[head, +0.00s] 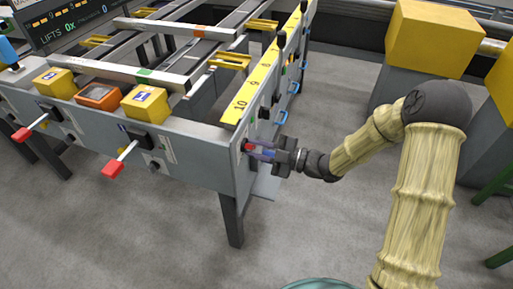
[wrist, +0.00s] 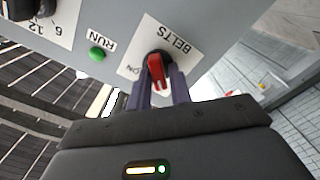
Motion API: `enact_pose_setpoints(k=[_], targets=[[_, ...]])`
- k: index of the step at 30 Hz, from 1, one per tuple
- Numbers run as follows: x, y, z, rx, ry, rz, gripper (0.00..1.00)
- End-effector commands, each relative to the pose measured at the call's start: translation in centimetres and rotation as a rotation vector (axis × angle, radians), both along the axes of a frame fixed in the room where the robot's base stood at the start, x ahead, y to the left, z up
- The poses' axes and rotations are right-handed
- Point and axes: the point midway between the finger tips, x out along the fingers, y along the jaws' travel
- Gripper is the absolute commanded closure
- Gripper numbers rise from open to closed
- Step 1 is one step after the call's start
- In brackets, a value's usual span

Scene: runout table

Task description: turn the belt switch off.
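The belt switch is a red rotary handle (wrist: 156,70) on a black base, on a white plate marked BELTS, with ON printed at its left in the wrist view. In the head view the red handle (head: 248,147) shows small on the side of the table's corner. My gripper (wrist: 160,88) is at the switch, its two purple fingers on either side of the red handle's lower end. Whether the fingers touch the handle I cannot tell. In the head view my gripper (head: 260,152) reaches the panel from the right.
A green RUN button (wrist: 96,54) sits left of the switch, with a dial marked 6 and 12 beyond it. Two red-tipped levers (head: 113,169) stick out of the table's front (head: 190,155). Yellow blocks on grey stands (head: 425,40) are at right. Floor around my arm is clear.

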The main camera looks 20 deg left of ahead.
Motion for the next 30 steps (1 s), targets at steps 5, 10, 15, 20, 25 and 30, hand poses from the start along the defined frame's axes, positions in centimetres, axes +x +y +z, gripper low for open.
enact_pose_setpoints(k=[5,10,15,20,25,30], targets=[[0.0,0.1,0.1,0.003,0.001,0.0,0.65],[0.0,0.1,0.1,0.004,0.0,0.001,0.65],[0.0,0.0,0.2,0.004,0.0,0.0,0.65],[0.0,-1.1,0.2,0.004,0.001,-0.002,0.65],[-0.2,-4.0,0.3,0.003,0.001,-0.004,0.65],[-0.4,-7.4,0.3,0.003,0.002,-0.004,0.65]])
